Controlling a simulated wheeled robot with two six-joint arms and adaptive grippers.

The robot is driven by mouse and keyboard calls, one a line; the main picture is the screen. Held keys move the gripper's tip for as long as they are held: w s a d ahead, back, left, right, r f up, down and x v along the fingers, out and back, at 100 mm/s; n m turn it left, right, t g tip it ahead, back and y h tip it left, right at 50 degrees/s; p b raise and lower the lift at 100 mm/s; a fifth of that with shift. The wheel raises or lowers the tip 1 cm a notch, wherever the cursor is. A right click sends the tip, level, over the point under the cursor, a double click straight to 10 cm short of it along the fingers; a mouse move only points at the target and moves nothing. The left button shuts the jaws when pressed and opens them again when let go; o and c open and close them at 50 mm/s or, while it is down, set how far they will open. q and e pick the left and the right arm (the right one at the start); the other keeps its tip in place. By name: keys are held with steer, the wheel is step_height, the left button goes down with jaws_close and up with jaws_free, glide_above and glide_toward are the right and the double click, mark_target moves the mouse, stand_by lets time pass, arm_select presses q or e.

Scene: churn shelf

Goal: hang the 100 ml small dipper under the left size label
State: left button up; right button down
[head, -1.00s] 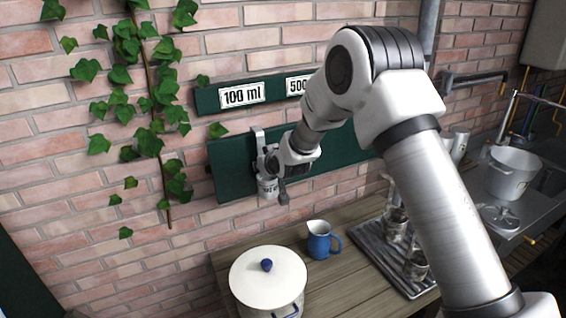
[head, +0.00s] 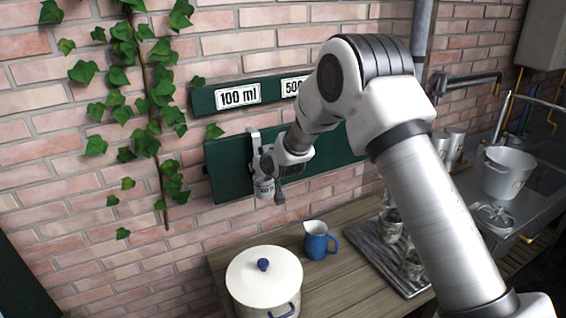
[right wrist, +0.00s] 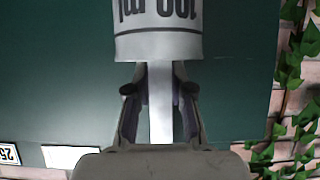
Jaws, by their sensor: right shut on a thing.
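The small metal dipper (head: 264,188) hangs cup down, roughly upright, in front of the left end of the lower green board (head: 226,174). Its number is partly legible on the cup, which also shows upside down in the right wrist view (right wrist: 158,42). My right gripper (head: 270,166) is shut on the flat handle just above the cup; the fingers (right wrist: 159,95) flank it in the wrist view. The handle's top (head: 254,137) reaches the board's upper edge, below the "100 ml" label (head: 238,96). I cannot tell whether it touches a hook. My left gripper is out of view.
A "500" label (head: 294,87) is partly covered by my right arm. Ivy (head: 150,100) climbs the brick wall at left. Below stand a lidded white pot (head: 263,280), a blue jug (head: 317,240) and a tray (head: 372,252) with metal vessels. A sink area (head: 520,205) lies right.

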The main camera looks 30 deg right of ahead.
steer(key=shift+w+d+b, duration=0.15)
steer(key=shift+w+b, duration=0.05)
steer(key=shift+b, duration=0.25)
stand_by(0.3)
